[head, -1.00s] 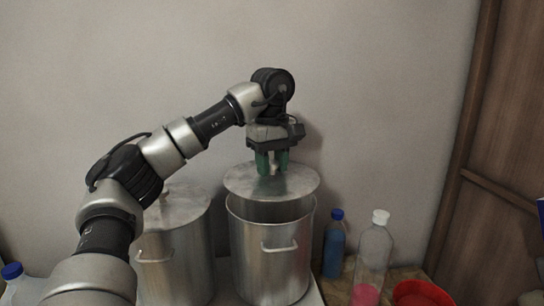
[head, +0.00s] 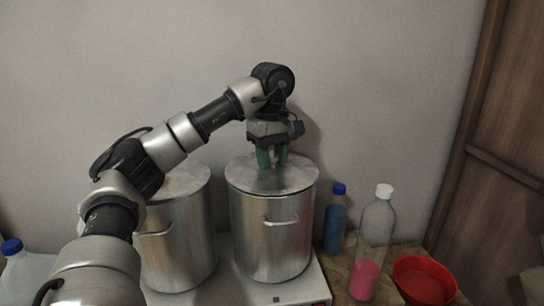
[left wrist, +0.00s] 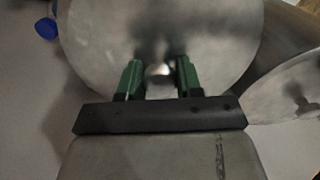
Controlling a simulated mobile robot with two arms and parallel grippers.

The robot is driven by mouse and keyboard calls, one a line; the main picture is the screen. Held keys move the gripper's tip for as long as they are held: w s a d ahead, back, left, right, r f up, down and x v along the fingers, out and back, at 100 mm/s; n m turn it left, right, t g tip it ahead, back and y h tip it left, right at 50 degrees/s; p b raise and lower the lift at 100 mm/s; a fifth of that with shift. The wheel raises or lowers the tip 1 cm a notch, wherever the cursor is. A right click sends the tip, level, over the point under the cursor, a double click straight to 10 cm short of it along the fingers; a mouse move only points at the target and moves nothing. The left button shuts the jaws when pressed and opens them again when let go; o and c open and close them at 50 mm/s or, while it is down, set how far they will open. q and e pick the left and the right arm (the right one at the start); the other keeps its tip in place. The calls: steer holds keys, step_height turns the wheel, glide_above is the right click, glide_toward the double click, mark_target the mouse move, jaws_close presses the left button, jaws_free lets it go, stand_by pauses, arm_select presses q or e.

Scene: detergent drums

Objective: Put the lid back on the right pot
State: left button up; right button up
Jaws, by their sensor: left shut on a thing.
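The right pot (head: 271,235) is a tall steel pot with a side handle. Its round steel lid (head: 300,177) lies level over the pot's mouth, and no gap shows along the front rim. My left gripper (head: 272,160) points down over the lid and is shut on its knob. In the left wrist view the lid (left wrist: 210,40) fills the middle, with the knob (left wrist: 159,70) between the green fingers of the left gripper (left wrist: 158,76). The far rim of the pot is hidden by the lid. My right gripper is not in view.
The left pot (head: 180,245), with its own lid (head: 185,178), stands close by on the white surface (head: 300,290). A blue bottle (head: 335,222), a clear bottle with pink liquid (head: 372,245) and a red bowl (head: 424,280) stand to the right. A wall is close behind.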

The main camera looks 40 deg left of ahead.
arm_select(q)
steer(key=shift+s+d+r, duration=0.1)
stand_by(0.8)
steer(key=shift+p, duration=0.7)
stand_by(1.1)
steer(key=shift+f, duration=0.2)
steer(key=o, duration=1.6)
steer(key=shift+r, duration=3.55)
jaws_close()
